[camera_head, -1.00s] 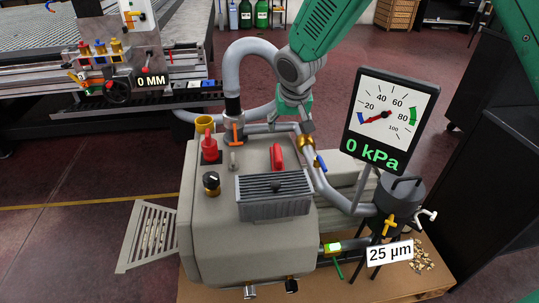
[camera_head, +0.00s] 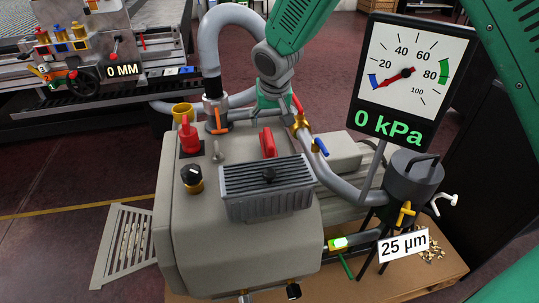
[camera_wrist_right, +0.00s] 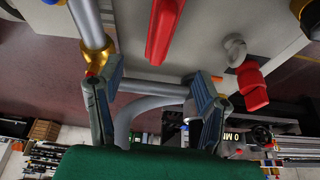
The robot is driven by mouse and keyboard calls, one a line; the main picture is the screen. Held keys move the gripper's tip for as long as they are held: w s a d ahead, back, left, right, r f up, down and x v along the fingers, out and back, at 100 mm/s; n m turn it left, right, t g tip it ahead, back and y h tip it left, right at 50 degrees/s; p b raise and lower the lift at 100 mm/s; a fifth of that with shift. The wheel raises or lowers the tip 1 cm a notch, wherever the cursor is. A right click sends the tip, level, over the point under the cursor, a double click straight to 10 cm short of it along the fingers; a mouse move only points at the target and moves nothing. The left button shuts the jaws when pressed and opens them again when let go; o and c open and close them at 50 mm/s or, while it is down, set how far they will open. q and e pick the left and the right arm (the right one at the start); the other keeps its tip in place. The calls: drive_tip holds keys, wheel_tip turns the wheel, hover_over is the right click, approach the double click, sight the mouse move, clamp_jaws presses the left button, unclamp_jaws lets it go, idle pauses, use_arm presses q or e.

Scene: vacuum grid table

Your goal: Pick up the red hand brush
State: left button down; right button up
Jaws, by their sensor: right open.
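The red object on top of the grey pump housing (camera_head: 240,240) looks like the red hand brush (camera_head: 267,142). It stands just behind the dark ribbed box, with its long red body also at the top middle of the right wrist view (camera_wrist_right: 162,28). My right gripper (camera_head: 272,116) is just behind and above it, apart from it in the head view. In the right wrist view its two fingers (camera_wrist_right: 155,75) are spread, with nothing held between them. The brush's bristles cannot be made out. My left gripper is not in view.
A ribbed box (camera_head: 268,188) stands in front of the brush. A red switch (camera_head: 188,138) and black knob (camera_head: 192,178) sit to the left. A grey hose with a brass fitting (camera_head: 300,122) runs close right of the gripper. A gauge (camera_head: 410,80) stands at right.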

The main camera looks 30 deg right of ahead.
sight(266, 137)
drive_tip(key=x, duration=0.2)
drive_tip(key=b+x, duration=0.1)
drive_tip(key=x, duration=0.1)
drive_tip(key=a+x, duration=0.1)
drive_tip(key=x, duration=0.1)
drive_tip(key=shift+w+f+b, duration=0.1)
drive_tip(key=shift+f+b, duration=0.05)
drive_tip(key=shift+b, duration=0.25)
drive_tip(key=shift+w+a+f, duration=0.1)
drive_tip(key=shift+w+f, duration=0.05)
drive_tip(key=shift+f, duration=0.4)
drive_tip(key=f+b, duration=0.1)
drive_tip(key=d+f, duration=0.1)
drive_tip(key=f, duration=0.1)
drive_tip(key=w+d+f+b, duration=0.1)
drive_tip(key=shift+w+d+f+b, duration=0.1)
drive_tip(key=shift+w+f+b, duration=0.05)
drive_tip(key=shift+f+b, duration=0.2)
drive_tip(key=shift+w, duration=0.1)
drive_tip(key=shift+a+r, duration=0.2)
drive_tip(key=shift+a, duration=0.2)
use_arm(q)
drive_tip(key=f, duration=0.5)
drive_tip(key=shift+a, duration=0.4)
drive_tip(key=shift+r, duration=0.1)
use_arm(e)
drive_tip(key=shift+d+f, duration=0.1)
